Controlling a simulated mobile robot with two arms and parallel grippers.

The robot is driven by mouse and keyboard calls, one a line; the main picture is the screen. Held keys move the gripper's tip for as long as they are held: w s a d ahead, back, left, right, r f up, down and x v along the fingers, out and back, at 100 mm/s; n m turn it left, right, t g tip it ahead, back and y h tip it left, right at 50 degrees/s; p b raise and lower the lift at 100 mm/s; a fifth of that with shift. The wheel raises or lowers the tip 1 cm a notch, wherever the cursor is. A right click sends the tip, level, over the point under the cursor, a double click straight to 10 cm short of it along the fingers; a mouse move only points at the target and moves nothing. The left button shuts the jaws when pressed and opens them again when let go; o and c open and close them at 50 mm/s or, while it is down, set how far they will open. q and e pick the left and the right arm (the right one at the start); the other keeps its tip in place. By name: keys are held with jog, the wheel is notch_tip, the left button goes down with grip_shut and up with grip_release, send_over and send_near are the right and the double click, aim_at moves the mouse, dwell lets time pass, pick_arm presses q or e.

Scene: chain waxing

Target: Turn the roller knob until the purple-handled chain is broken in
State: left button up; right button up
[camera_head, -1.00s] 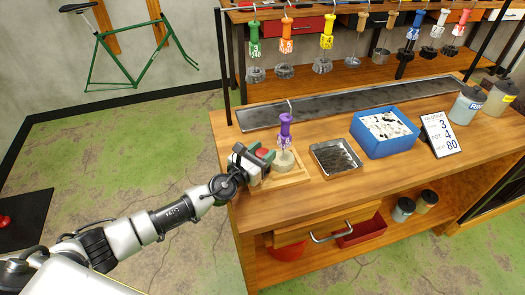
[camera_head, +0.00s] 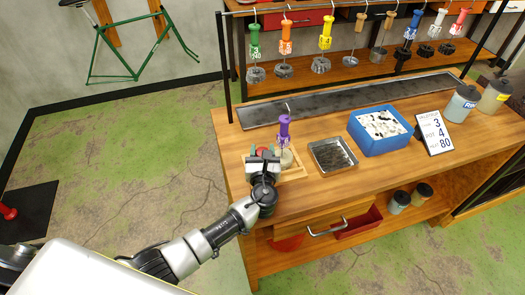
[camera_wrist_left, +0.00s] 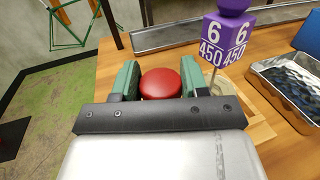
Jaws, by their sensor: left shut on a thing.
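The purple-handled chain (camera_head: 284,128) stands upright at the roller on the workbench, its purple tag reading 6 and 450 in the left wrist view (camera_wrist_left: 226,40). Its lower end meets a pale, round coil (camera_head: 286,158) on a wooden roller base (camera_head: 295,173). The red roller knob (camera_wrist_left: 160,83) sits between the green-padded fingers of my left gripper (camera_head: 264,152). The gripper is shut on the knob, just left of the chain, and hides most of the roller in the head view. My right gripper is not in view.
Right of the roller are a metal tray (camera_head: 347,168), a blue box (camera_head: 355,138) of pale pieces and a number sign (camera_head: 434,132). Several coloured-handled chains hang on the rail behind. A drawer handle (camera_head: 325,230) juts from the bench front. Open floor lies to the left.

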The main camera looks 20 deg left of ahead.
pick_arm(q)
jog(key=shift+n+g+y, duration=0.3)
jog(key=shift+n+y, duration=0.2)
jog(key=shift+y, duration=0.2)
jog(key=o, duration=0.9)
